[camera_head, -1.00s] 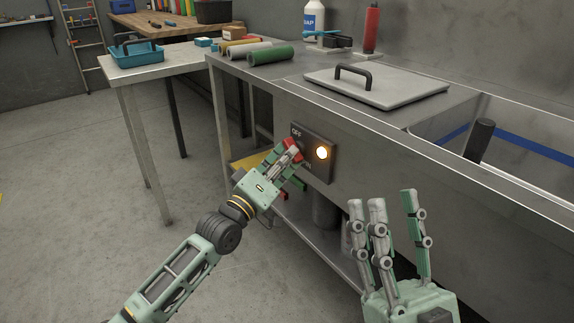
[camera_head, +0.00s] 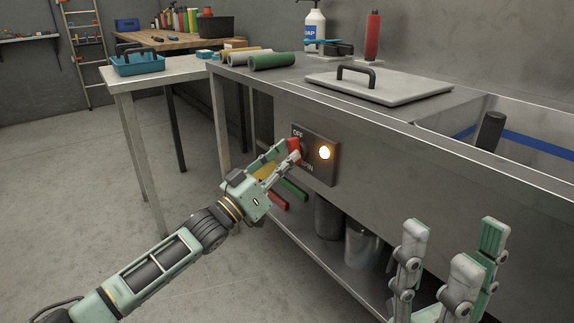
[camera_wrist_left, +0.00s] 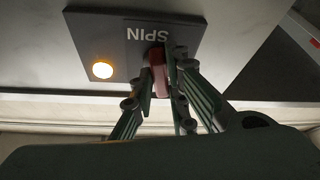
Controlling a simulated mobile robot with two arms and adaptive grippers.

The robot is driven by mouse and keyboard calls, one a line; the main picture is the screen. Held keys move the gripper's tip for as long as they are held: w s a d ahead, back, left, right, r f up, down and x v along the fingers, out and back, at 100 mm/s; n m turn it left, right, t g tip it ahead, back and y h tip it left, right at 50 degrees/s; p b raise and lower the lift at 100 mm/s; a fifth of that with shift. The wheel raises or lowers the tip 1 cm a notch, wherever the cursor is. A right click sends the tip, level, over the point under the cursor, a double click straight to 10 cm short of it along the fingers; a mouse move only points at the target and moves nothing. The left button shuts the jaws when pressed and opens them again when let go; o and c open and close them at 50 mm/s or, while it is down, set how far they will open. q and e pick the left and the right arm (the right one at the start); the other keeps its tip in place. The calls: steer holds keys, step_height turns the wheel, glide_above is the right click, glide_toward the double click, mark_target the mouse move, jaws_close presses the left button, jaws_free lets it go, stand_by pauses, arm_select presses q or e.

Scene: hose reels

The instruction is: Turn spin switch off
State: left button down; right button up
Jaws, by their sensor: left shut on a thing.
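The dark switch panel (camera_head: 330,174) is on the front of the metal sink bench, with OFF at its top and SPIN lower down. Its round lamp (camera_head: 325,153) glows orange-white; it also shows lit in the left wrist view (camera_wrist_left: 102,70). The red switch handle (camera_head: 294,146) sits at the panel's left side, partly hidden by my fingers. My left gripper (camera_head: 291,157) is shut on this handle; in the left wrist view its fingers flank the red handle (camera_wrist_left: 158,76) beside the word SPIN. My right gripper (camera_head: 446,262) is open and empty at the lower right, apart from the bench.
The metal bench (camera_head: 400,165) carries a grey lid (camera_head: 385,90), green roll (camera_head: 272,61), pump bottle (camera_head: 314,30) and red cylinder (camera_head: 373,35). A lower shelf (camera_head: 300,226) holds metal cans. A side table (camera_head: 165,69) holds a blue toolbox (camera_head: 137,62). Floor at left is clear.

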arm_select(q)
steer(key=shift+f+m+g+h, duration=0.15)
steer(key=shift+m+g+h, duration=0.55)
steer(key=shift+m, duration=1.5)
steer(key=c, duration=1.7)
jaws_free()
steer(key=shift+a, duration=0.15)
steer(key=v, duration=1.1)
steer(key=shift+s+a, duration=0.15)
steer(key=shift+a, duration=0.25)
